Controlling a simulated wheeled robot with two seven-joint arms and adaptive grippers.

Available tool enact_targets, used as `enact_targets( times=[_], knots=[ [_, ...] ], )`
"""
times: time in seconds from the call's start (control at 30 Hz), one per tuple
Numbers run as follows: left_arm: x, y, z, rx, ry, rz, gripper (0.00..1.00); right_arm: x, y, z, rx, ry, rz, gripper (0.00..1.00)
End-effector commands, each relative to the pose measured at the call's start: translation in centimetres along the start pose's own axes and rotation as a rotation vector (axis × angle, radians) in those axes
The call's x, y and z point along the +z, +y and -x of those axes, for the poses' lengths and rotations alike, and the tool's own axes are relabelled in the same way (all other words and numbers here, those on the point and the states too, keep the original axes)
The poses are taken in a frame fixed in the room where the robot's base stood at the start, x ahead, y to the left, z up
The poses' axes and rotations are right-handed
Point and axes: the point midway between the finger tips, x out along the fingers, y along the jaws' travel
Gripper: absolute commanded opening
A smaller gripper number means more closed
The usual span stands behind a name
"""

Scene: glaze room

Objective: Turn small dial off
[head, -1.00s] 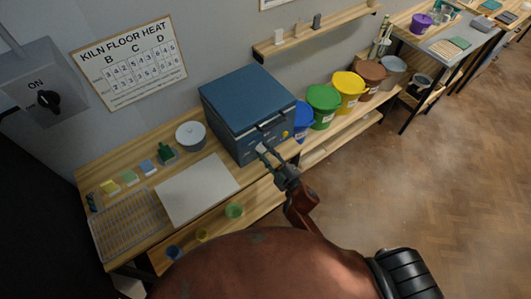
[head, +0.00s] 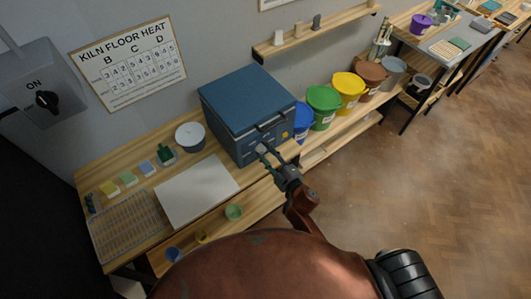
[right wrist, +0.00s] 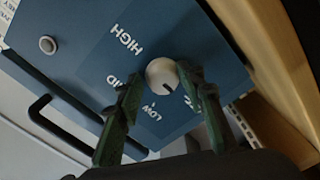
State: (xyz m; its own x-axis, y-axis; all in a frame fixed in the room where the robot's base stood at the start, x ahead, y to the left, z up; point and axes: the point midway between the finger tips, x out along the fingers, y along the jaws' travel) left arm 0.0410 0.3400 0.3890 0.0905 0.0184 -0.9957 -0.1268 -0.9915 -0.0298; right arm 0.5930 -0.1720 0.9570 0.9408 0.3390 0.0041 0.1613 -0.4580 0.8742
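The small dial (right wrist: 162,73) is a white round knob on the blue front panel of the kiln (head: 248,110). Its dark mark points down and slightly right in the right wrist view, just to the right of the LOW label. HIGH and part of MID also show; another label is mostly hidden behind the right-hand finger. My right gripper (right wrist: 160,72) has its green fingers spread on either side of the dial. I see a narrow gap at the left finger; contact on the other side is unclear. In the head view my right gripper (head: 264,150) is at the kiln's front.
A dark handle (right wrist: 58,125) and a round grey button (right wrist: 47,45) are on the kiln. A wall box with a black ON knob (head: 47,100) hangs at the left. Coloured buckets (head: 324,106) stand right of the kiln. A white board (head: 197,190) lies on the bench.

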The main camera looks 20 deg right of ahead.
Motion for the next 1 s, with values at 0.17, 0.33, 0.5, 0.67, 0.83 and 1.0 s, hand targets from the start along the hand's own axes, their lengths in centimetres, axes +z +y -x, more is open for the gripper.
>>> enact_targets(
  times=[0.17,0.33,0.5,0.67,0.83,1.0],
  knots=[
    [0.0,0.0,0.0,0.000,0.000,0.000,0.40,-0.3,0.2,-0.2,0.003,0.006,0.000,0.44],
    [0.0,0.0,0.0,0.000,0.000,0.000,0.40,-0.2,0.0,-0.1,0.000,0.004,-0.001,0.44],
    [0.1,-0.2,0.0,-0.002,-0.001,0.000,0.40,-0.1,-0.2,0.7,-0.002,0.002,-0.001,0.44],
    [0.1,-0.1,0.0,-0.001,-0.001,0.000,0.40,0.0,-0.2,3.3,-0.003,0.001,-0.001,0.44],
    [0.0,-0.1,0.0,-0.001,0.000,0.000,0.40,-0.1,-0.2,6.9,-0.002,0.002,-0.002,0.44],
    [0.0,-0.1,0.0,-0.001,0.000,0.000,0.40,-0.1,-0.1,9.9,-0.001,0.004,-0.001,0.44]
  ],
)
